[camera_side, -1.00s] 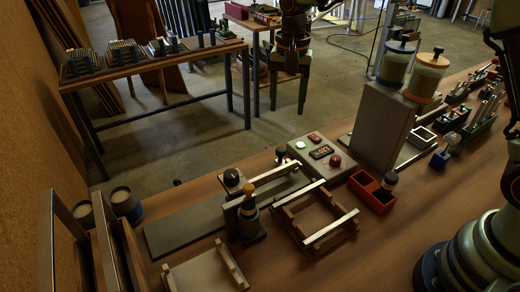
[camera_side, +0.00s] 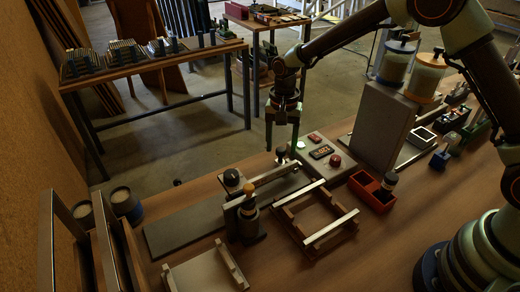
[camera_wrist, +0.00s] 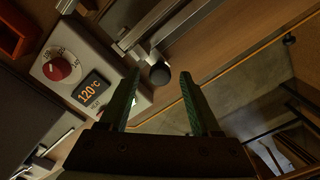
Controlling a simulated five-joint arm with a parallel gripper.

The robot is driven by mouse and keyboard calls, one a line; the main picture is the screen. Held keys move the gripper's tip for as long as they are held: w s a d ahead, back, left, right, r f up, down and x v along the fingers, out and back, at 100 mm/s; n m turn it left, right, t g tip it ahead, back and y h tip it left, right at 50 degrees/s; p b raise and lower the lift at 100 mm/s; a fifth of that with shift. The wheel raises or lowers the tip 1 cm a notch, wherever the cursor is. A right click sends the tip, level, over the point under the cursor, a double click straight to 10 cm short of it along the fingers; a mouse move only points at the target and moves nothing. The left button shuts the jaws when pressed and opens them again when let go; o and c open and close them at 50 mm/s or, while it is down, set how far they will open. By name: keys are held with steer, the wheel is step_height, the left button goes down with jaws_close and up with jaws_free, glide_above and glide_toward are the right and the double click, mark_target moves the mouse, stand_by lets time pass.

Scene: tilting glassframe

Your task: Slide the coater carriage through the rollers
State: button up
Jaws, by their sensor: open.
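My gripper (camera_side: 282,142) hangs pointing down at the far edge of the bench, its two fingers apart and empty. In the side view a dark round knob (camera_side: 281,153) shows just below the fingertips, at the far end of a pale metal bar (camera_side: 273,173). In the wrist view the same dark knob (camera_wrist: 160,74) appears between the green fingertips (camera_wrist: 160,80), with no visible contact. A roller unit with black and orange-topped knobs (camera_side: 247,212) stands at the bar's near end. I cannot tell which part is the carriage.
A control box (camera_side: 320,153) with a red knob and display stands right of the gripper. A wooden frame with metal rails (camera_side: 315,215), a red bin (camera_side: 370,192) and a grey block (camera_side: 380,128) are further right. A flat grey plate (camera_side: 185,220) lies left.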

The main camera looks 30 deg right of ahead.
steer(key=shift+f, duration=0.2)
jaws_close()
stand_by(1.4)
